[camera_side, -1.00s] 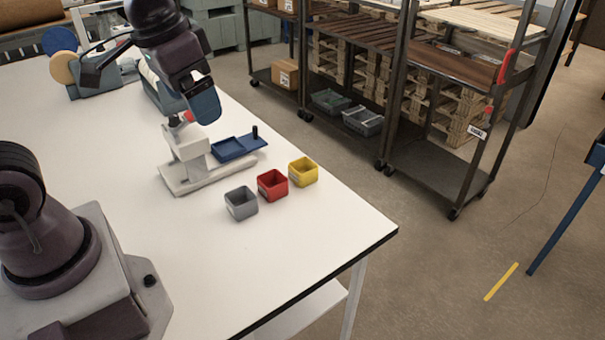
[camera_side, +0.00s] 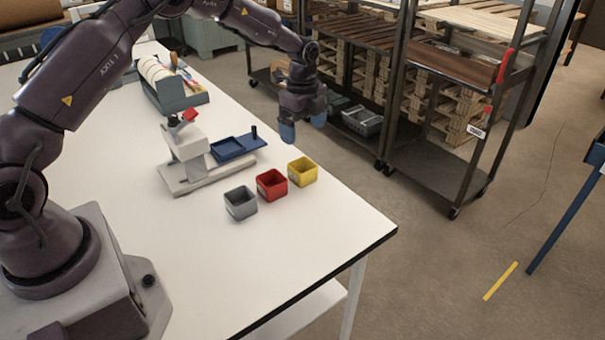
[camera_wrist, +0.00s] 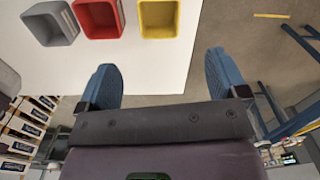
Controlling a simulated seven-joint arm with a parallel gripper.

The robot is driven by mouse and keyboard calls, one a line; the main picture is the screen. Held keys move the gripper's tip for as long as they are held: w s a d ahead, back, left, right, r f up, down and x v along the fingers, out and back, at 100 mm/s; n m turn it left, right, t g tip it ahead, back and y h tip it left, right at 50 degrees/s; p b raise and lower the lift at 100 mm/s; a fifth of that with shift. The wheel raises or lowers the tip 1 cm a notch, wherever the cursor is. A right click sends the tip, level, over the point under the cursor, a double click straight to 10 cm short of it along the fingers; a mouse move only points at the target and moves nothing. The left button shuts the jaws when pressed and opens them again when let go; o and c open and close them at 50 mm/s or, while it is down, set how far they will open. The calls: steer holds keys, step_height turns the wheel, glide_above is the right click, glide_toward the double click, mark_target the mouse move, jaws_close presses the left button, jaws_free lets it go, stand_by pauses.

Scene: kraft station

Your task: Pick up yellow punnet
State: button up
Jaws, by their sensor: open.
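The yellow punnet (camera_side: 302,172) is a small open square box, upright on the white table near its right edge. It looks empty and also shows at the top of the wrist view (camera_wrist: 159,18). My gripper (camera_side: 303,134) hangs above and behind the yellow punnet in the side view, fingers pointing down. Its two blue fingertips are spread apart, with nothing between them. In the wrist view my gripper (camera_wrist: 164,78) shows open, with the yellow punnet beyond the fingertips, apart from them.
A red punnet (camera_side: 271,185) and a grey punnet (camera_side: 241,203) stand in a row beside the yellow one. A white stand with a blue tray (camera_side: 231,148) is behind them. The white table (camera_side: 300,240) is clear in front. Shelving racks (camera_side: 440,165) stand beyond the table.

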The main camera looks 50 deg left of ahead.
mark_target(303, 171)
step_height(303, 171, down, 13)
steer(key=shift+r+m, duration=0.1)
steer(key=shift+m, duration=0.9)
steer(key=shift+c, duration=0.2)
steer(key=c, duration=0.9)
